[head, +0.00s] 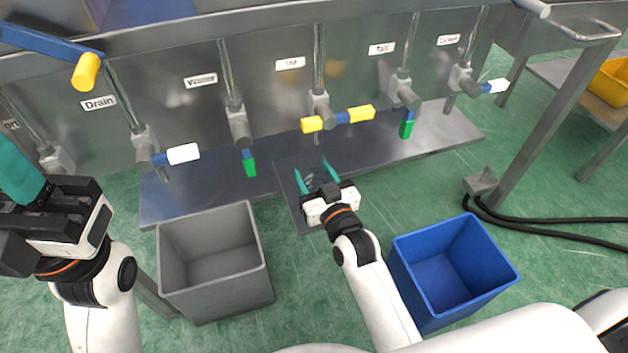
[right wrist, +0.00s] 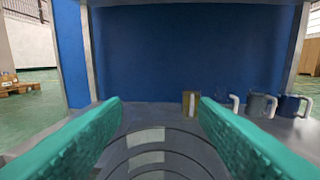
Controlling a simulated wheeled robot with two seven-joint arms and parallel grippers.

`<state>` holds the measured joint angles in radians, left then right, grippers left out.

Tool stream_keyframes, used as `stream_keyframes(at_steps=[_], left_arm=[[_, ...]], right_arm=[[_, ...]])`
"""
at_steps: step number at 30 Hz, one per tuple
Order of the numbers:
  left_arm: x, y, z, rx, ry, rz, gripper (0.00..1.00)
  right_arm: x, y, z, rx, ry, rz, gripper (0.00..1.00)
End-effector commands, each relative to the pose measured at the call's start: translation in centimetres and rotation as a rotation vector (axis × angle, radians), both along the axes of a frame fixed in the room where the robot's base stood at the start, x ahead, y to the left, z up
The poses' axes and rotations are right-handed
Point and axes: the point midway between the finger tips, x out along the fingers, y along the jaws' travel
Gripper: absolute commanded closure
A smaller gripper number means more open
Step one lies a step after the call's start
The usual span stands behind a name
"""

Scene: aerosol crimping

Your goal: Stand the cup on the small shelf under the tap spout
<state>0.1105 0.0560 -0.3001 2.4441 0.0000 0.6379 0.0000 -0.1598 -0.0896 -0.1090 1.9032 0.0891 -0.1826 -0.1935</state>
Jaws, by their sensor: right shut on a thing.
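My right gripper (head: 311,167) reaches forward at the middle of the bench, below the central tap (head: 320,108). Its green fingers stand apart around a grey round thing, seemingly the cup (head: 308,181), which is small and hard to make out in the head view. In the right wrist view its grey rings (right wrist: 150,158) fill the space between the fingers (right wrist: 160,118). A small dark shelf (head: 285,190) juts from the bench under this gripper. I cannot tell whether the cup touches it. My left gripper (head: 40,215) is at the far left, its fingertips cut off.
Several labelled taps with coloured handles line the metal panel above the steel bench (head: 205,197). A grey bin (head: 215,265) and a blue bin (head: 452,270) stand on the floor in front. Several mugs with pale handles (right wrist: 262,105) stand at right in the right wrist view.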

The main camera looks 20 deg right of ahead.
Motion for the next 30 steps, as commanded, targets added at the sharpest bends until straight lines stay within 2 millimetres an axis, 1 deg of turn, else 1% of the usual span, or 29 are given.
stream_keyframes(at_steps=[8,11,12,14,15,23,26,29,30], left_arm=[[0.0,0.0,0.1,0.001,-0.001,0.0,0.64],[0.0,0.0,0.1,0.001,-0.001,0.0,0.64],[0.0,0.0,0.1,0.001,-0.001,0.0,0.64],[0.0,0.0,0.1,0.001,-0.001,0.0,0.64],[0.0,0.0,0.1,0.001,-0.001,0.0,0.64],[0.0,0.0,0.1,0.001,-0.001,0.0,0.64],[0.0,0.0,0.2,0.0,-0.003,0.0,0.64],[-0.1,0.0,0.7,-0.002,-0.002,-0.001,0.64],[0.2,0.1,0.1,-0.001,0.024,0.0,0.64]], right_arm=[[0.0,0.0,0.0,0.0,0.0,0.0,0.71],[0.0,0.0,-0.4,0.0,0.001,0.0,0.71],[0.0,0.0,-0.3,0.001,0.0,0.0,0.41],[0.0,0.0,-0.3,0.001,0.0,0.0,0.31],[0.0,0.0,-0.3,0.001,0.0,0.0,0.25],[0.0,0.0,-0.3,0.001,0.0,0.0,0.24],[-0.1,0.0,0.1,0.001,-0.001,0.0,0.24],[-1.4,-0.2,0.1,0.0,0.004,0.0,0.24],[-2.1,-0.2,0.2,-0.001,0.005,0.001,0.24]])
